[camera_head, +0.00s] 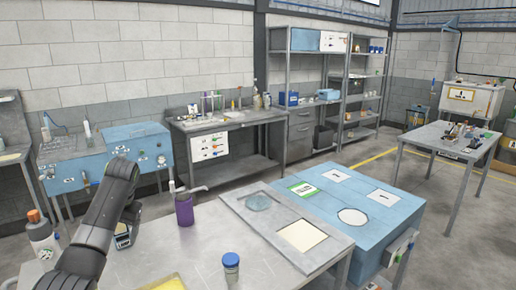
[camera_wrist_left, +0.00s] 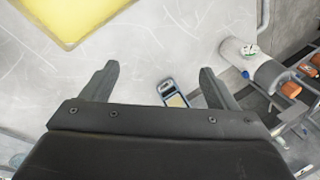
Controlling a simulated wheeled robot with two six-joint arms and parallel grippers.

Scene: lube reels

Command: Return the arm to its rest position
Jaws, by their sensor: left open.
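My left arm is dark and rises from the lower left in the head view, bent over the near metal table (camera_head: 205,262). In the left wrist view my left gripper (camera_wrist_left: 160,78) has its two fingers spread apart with nothing between them, above the tabletop. A small blue-edged handheld device (camera_wrist_left: 172,94) lies on the table below, seen between the fingers; in the head view it is partly hidden by my arm. My right gripper is not in view.
A white bottle with an orange cap (camera_head: 42,236) stands left of my arm. A purple container (camera_head: 184,209) and a blue-capped jar (camera_head: 231,268) stand to its right. A yellow-filled tray (camera_wrist_left: 70,15) lies on the table. A blue workbench (camera_head: 375,215) adjoins at right.

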